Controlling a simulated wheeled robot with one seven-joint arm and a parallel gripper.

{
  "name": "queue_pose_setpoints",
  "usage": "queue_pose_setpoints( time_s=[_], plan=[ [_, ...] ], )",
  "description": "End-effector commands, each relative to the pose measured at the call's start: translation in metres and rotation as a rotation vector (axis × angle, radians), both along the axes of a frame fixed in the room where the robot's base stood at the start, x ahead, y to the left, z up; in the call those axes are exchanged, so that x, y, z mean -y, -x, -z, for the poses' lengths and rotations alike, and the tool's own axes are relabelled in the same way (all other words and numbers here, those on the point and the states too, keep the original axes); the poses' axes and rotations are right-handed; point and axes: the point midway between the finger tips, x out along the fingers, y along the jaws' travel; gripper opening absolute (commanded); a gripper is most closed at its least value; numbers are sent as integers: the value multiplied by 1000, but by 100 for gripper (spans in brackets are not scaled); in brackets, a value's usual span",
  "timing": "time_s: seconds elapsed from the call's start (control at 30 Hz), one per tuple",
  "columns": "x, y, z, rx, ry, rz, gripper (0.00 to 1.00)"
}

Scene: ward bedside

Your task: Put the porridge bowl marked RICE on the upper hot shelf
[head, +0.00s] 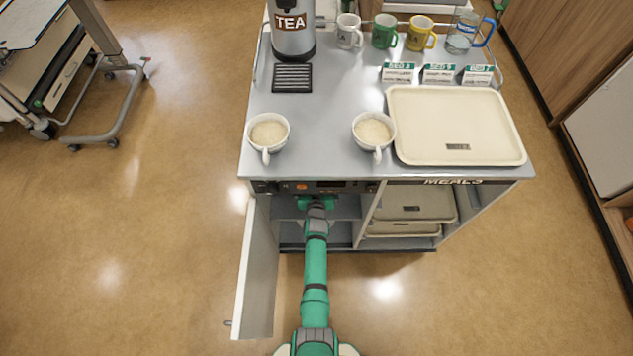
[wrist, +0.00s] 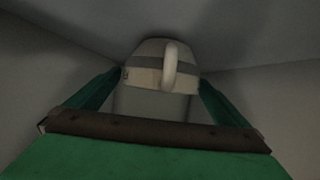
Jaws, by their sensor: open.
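The meal cart's left compartment stands open, with a grey shelf (head: 347,208) inside. My arm reaches into it, and my gripper (head: 317,203) is at the height of this shelf. In the wrist view, a pale bowl (wrist: 150,76) with a grey band and a looped handle is between the spread fingers of my gripper (wrist: 153,92). I cannot read a mark on it, nor tell whether the fingers touch it. In the head view this bowl is hidden under the cart top. Two more white handled bowls, a left one (head: 268,132) and a right one (head: 373,131), hold porridge on the cart top; no RICE mark is readable.
The compartment door (head: 256,270) hangs open left of my arm. A cream tray (head: 457,125) lies on the cart top, with more trays (head: 415,205) in the right compartment. A tea urn (head: 292,28) and several mugs stand at the back.

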Motion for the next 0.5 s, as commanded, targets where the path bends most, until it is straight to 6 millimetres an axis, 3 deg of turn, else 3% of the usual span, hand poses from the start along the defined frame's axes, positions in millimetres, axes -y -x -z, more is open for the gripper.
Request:
queue_pose_setpoints(
  time_s=[0.17,0.5],
  plan=[
    [-1,1,-3,0,0,-2,100],
    [-1,23,-12,0,2,-4,100]
  ],
)
